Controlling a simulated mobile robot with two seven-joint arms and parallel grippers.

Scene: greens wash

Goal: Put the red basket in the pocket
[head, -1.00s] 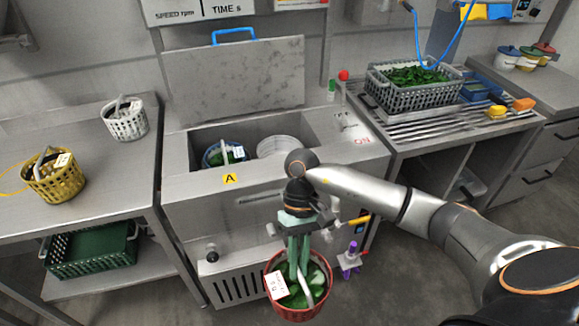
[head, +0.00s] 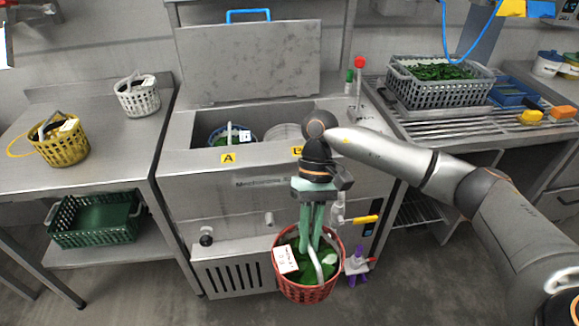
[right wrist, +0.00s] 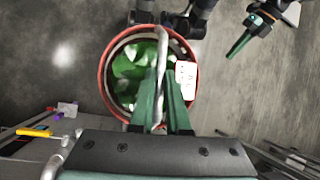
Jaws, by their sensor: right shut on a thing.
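The red basket (head: 308,291) holds green leaves and has a white tag. It hangs in front of the machine's front panel. My right gripper (head: 313,248) is above it with its fingers down, shut on the pale handle; the right wrist view shows the red rim (right wrist: 105,85) around the leaves. The machine's open tub has a pocket (head: 285,131) on the right that looks empty, partly hidden by my right wrist. A blue basket (head: 229,140) with greens sits on the left, behind label A. My left gripper (right wrist: 237,47) shows in the right wrist view; its opening is unclear.
The raised lid (head: 250,62) stands behind the tub. A yellow handle (head: 361,219) and a purple knob (head: 357,265) stick out near the red basket. A grey crate of greens (head: 440,90) is on the right rack. Yellow (head: 62,148) and white (head: 138,98) baskets stand on the left table.

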